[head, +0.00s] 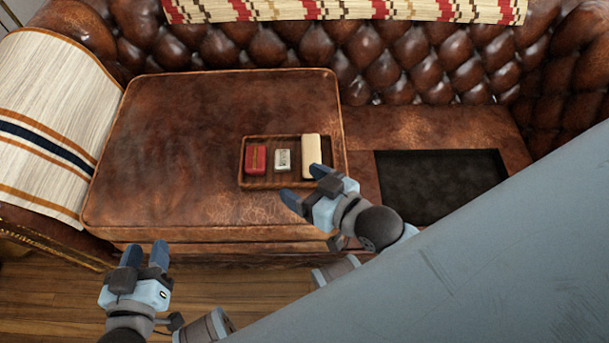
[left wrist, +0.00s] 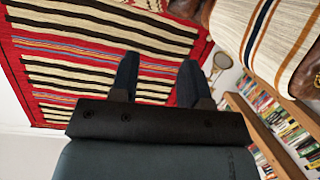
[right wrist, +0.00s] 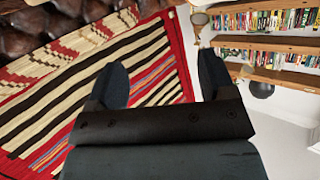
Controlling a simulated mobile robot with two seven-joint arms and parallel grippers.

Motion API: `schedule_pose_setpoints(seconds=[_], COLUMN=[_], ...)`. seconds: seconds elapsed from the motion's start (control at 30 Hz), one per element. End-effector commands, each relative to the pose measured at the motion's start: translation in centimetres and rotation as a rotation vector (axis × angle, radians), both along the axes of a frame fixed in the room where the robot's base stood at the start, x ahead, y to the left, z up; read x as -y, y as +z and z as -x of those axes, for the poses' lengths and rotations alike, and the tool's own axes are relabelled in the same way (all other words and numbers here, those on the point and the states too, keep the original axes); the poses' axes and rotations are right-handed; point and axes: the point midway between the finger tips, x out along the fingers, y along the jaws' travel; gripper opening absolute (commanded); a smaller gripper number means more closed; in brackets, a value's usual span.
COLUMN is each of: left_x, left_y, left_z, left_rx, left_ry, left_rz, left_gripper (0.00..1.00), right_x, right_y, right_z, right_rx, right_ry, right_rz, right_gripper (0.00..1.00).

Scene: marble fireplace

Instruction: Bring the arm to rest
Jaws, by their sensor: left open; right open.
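My left gripper (head: 146,252) is open and empty, in front of the sofa over the wooden floor in the head view. Its two parted fingers also show in the left wrist view (left wrist: 157,66) with nothing between them. My right gripper (head: 304,186) is open, its fingers near the front right corner of a brown tray (head: 272,183) on the sofa. I cannot tell whether it touches the tray. The right wrist view shows its fingers (right wrist: 160,68) apart and empty. The tray holds a red block (head: 255,159), a small whitish block (head: 283,159) and a cream block (head: 311,157).
The tray lies on a raised brown leather cushion (head: 190,120) of the sofa. A dark rectangular recess (head: 440,185) is to its right. A striped cloth (head: 45,120) covers the left armrest. Wooden floor (head: 45,300) lies in front. A large grey surface hides the lower right.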

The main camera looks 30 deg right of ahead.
Motion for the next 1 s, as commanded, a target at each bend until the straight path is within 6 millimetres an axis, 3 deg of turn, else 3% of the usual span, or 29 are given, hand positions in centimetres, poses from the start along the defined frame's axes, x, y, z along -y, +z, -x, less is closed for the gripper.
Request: schedule_pose_setpoints(seconds=[0.23,0.5,1.0], left_x=[0.0,-1.0,-3.7], left_y=[0.7,5.7,13.0], left_z=[0.1,0.4,2.6], left_rx=[-0.013,-0.08,-0.234], left_ry=[0.003,0.02,0.051], left_rz=[-0.004,-0.057,-0.177], left_gripper=[0.43,0.43,0.43], right_x=[0.1,1.0,3.6], right_y=[1.0,5.9,13.3], right_z=[0.0,0.2,2.4], right_rx=[-0.003,-0.069,-0.223], right_ry=[0.0,-0.018,-0.047], right_rz=[0.01,0.063,0.18], right_gripper=[0.76,0.76,0.76])
